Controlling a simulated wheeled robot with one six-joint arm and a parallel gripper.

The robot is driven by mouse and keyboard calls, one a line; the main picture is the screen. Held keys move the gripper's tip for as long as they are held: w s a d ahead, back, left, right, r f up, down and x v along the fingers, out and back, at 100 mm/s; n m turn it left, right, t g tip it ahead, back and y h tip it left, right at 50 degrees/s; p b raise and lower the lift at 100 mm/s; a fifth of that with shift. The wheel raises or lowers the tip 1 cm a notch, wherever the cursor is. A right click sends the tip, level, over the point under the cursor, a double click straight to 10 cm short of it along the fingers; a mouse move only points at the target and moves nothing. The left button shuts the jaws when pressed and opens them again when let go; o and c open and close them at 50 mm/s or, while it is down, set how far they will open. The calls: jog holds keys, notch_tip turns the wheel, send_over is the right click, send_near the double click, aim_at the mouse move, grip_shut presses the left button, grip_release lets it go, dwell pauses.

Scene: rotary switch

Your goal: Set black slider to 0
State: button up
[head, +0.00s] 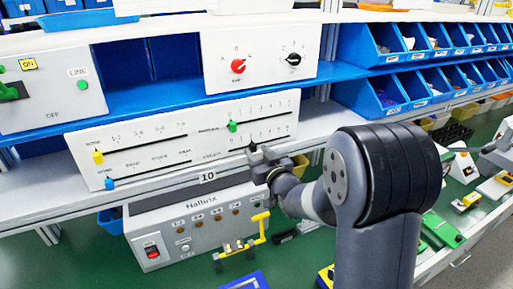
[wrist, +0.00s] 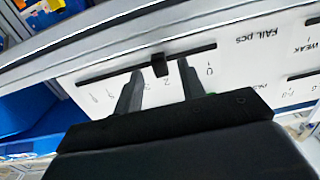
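The black slider (head: 252,147) sits on the lower right slot of the white slider panel (head: 120,138), left of the slot's middle in the head view. In the wrist view, which shows the panel upside down, the black slider knob (wrist: 160,65) stands between the two fingers of my gripper (wrist: 157,85). The fingers are apart, with a gap visible on both sides of the knob. A mark that looks like 0 is right of the knob there.
A green slider (head: 232,127) is on the slot just above; yellow (head: 98,157) and blue (head: 109,183) sliders are at the left. A box with knobs (head: 262,60) stands above on the blue shelf. The Halbrix box (head: 200,225) is below. Blue bins (head: 385,95) stand at right.

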jog(key=shift+w+a, duration=0.2)
jog(key=shift+w, duration=0.25)
jog(key=shift+c, duration=0.2)
grip_shut()
